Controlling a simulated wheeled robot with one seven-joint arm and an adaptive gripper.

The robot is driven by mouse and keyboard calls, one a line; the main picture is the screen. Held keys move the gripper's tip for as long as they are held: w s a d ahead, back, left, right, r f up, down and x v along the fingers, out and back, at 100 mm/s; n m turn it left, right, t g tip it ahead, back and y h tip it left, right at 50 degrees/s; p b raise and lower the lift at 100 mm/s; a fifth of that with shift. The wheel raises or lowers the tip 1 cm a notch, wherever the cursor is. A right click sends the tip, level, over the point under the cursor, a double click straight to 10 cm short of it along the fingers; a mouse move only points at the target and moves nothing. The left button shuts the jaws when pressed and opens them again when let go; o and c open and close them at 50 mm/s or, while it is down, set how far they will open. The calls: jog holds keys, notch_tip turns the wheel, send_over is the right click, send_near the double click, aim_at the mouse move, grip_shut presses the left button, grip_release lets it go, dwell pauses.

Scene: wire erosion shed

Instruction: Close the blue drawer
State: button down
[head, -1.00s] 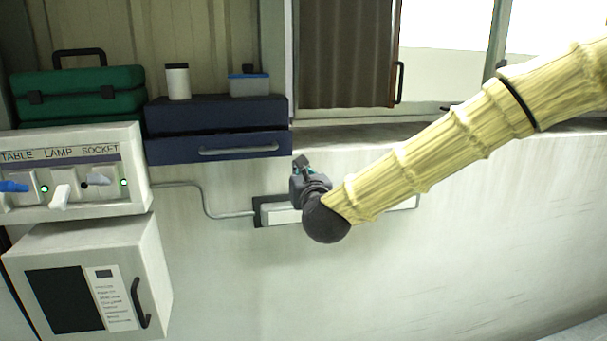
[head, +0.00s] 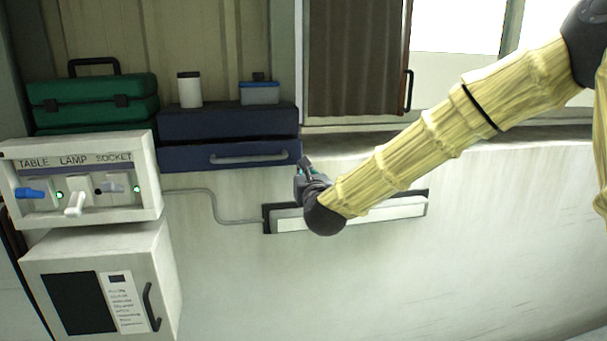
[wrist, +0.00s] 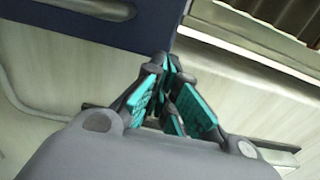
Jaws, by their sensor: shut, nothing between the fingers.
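The blue drawer (head: 190,160) is at the bottom of a dark blue cabinet (head: 230,122). Its front, with a long grey handle (head: 250,158), juts out a little below the cabinet body. In the wrist view the drawer front (wrist: 145,30) fills the top left, with part of its handle visible. My gripper (head: 306,162) is at the drawer's lower right corner. In the wrist view my gripper (wrist: 165,62) is shut and empty, its teal-padded fingertips at that corner. I cannot tell whether they touch it.
A white canister (head: 189,90) and a blue-lidded tub (head: 260,94) stand on the cabinet. A green toolbox (head: 92,98) is to its left. A socket panel (head: 150,190) and a white box (head: 165,275) are at lower left. A wall strip (head: 390,213) runs behind my arm.

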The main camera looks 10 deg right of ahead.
jog(key=w+b, duration=0.2)
jog(key=b, duration=0.2)
jog(key=shift+w, duration=0.3)
jog(key=shift+s, duration=0.1)
